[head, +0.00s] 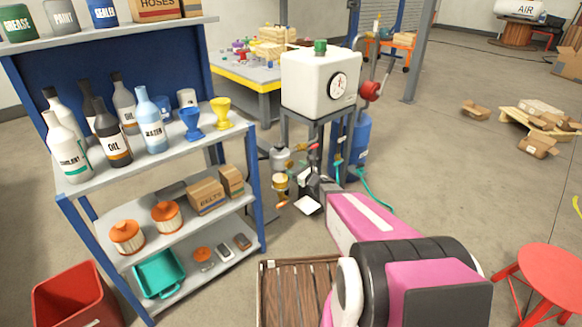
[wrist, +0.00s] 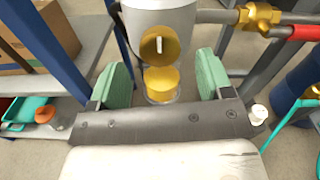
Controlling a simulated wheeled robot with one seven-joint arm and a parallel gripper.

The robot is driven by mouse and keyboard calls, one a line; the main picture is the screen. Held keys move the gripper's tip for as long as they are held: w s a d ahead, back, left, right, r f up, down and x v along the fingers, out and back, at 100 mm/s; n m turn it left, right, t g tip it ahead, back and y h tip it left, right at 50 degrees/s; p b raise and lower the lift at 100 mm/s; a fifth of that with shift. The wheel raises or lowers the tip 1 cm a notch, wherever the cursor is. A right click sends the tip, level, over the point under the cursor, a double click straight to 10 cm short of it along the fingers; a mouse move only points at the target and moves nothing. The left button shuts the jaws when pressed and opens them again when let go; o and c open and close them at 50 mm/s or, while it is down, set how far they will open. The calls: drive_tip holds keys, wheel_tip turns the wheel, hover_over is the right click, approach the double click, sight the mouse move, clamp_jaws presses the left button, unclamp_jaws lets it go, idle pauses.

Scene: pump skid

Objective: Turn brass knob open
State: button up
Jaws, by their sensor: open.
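In the wrist view, a round brass knob (wrist: 160,46) with a pale vertical mark sits on the front of a light grey cylindrical body (wrist: 155,15). A second brass-yellow round part (wrist: 162,82) is just below it. My gripper (wrist: 162,70) is open, with one green-padded finger on each side of these brass parts. Gaps show between the pads and the brass, and nothing is held. In the head view, brass parts (head: 280,183) show low on the pump skid, left of my arm's end; the fingers are too small there to judge.
A white tank (head: 318,80) with a gauge stands above the skid. A brass valve (wrist: 259,16) and pipe with a red sleeve lie right of the fingers. A shelf (head: 150,172) with bottles stands at left, a wooden crate (head: 300,290) in front, a red stool (head: 545,275) at right.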

sight(291, 165)
drive_tip(key=shift+x, duration=1.75)
drive_tip(key=c, duration=0.9)
